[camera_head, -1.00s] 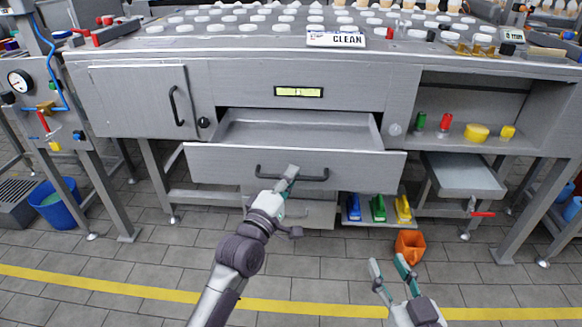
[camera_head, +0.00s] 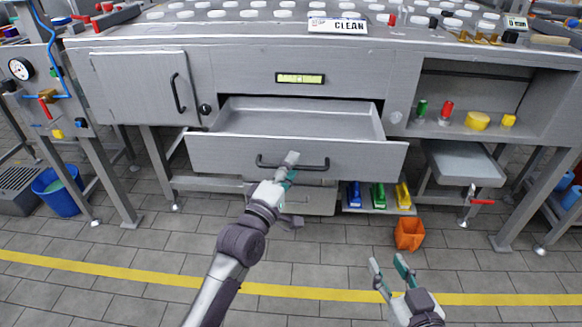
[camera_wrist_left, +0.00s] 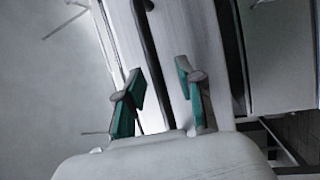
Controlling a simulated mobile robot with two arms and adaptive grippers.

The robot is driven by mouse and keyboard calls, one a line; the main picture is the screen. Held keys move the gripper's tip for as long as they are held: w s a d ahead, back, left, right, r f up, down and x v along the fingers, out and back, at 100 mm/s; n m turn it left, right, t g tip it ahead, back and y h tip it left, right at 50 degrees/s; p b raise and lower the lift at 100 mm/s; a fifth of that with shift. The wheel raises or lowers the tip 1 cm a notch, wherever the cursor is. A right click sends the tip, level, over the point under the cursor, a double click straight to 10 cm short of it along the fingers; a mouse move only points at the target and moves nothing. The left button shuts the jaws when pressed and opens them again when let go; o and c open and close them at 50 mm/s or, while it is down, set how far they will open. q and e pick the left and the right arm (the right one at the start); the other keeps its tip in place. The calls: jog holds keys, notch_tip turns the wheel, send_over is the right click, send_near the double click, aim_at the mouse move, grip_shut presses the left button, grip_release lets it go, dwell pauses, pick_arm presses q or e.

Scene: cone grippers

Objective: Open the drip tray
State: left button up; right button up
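A wide grey drawer, which looks like the drip tray (camera_head: 225,158), is pulled partly out below the small display in the middle of the grey bench. Its inside looks empty. A dark bar handle (camera_head: 318,166) runs across its front. My left gripper (camera_head: 290,163) is at this handle, its fingers crossing in front of the bar. In the left wrist view my left gripper (camera_wrist_left: 160,85) has its two teal-padded fingers apart, with a dark bar running between them; firm contact is not visible. My right gripper (camera_head: 390,265) is open and empty above the floor, away from the bench.
A hinged door (camera_head: 140,90) is left of the drawer, and an open shelf with a yellow knob (camera_head: 477,121) is right.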

pick_arm(q)
jog(key=v, duration=1.2)
